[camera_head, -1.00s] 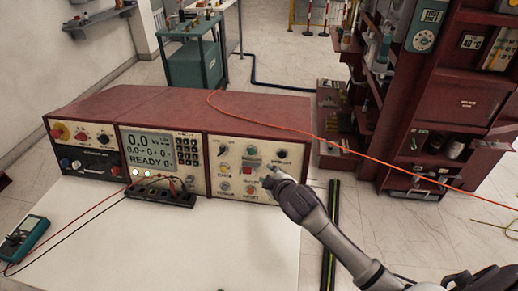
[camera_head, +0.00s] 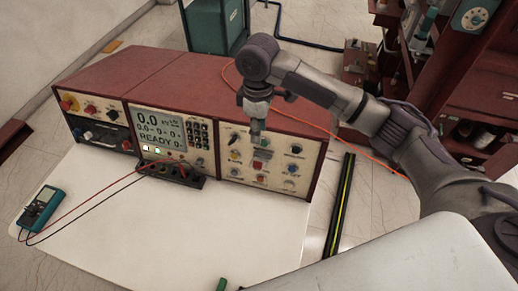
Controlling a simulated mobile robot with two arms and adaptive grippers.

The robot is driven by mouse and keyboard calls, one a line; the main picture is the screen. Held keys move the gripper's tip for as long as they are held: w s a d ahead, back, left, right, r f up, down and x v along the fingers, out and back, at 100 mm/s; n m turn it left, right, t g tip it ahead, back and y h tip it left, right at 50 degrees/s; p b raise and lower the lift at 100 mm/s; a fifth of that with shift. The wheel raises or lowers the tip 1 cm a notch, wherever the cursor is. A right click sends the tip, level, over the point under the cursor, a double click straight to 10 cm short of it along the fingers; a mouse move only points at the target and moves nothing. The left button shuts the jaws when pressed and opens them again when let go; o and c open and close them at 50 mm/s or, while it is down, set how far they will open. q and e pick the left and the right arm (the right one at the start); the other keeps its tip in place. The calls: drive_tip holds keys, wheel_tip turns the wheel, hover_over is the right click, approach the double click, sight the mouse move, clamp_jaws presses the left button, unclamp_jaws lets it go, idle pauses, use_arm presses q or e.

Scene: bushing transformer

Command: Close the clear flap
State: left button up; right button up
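The red-topped control console (camera_head: 170,85) stands on the white table. Its right panel (camera_head: 225,165) carries several coloured buttons and knobs. A small pale, see-through-looking piece with red by it (camera_head: 262,156) is near the panel's middle, just below my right gripper; I cannot tell for sure that it is the clear flap or how far it is open. My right gripper (camera_head: 256,136) points down in front of the panel's upper middle and hides part of it. Its fingers look close together, but their gap and any contact are unclear. My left gripper is out of view.
A teal multimeter (camera_head: 41,208) lies at the table's left, with red and black leads running to a dark terminal block (camera_head: 172,173) before the console. An orange cable (camera_head: 384,168) passes behind my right arm. The white table (camera_head: 150,235) is mostly clear in front.

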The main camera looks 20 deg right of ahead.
drive_tip(key=p, duration=0.2)
hover_over(258, 164)
wheel_tip(258, 164, down, 5)
wheel_tip(258, 164, down, 8)
drive_tip(key=shift+r+p, duration=0.25)
drive_tip(key=shift+p, duration=0.25)
drive_tip(key=shift+a+f, duration=0.1)
drive_tip(key=shift+f, duration=0.1)
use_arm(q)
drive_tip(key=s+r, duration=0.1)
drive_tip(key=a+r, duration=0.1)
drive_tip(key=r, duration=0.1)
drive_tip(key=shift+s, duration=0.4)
use_arm(e)
drive_tip(key=shift+f, duration=0.2)
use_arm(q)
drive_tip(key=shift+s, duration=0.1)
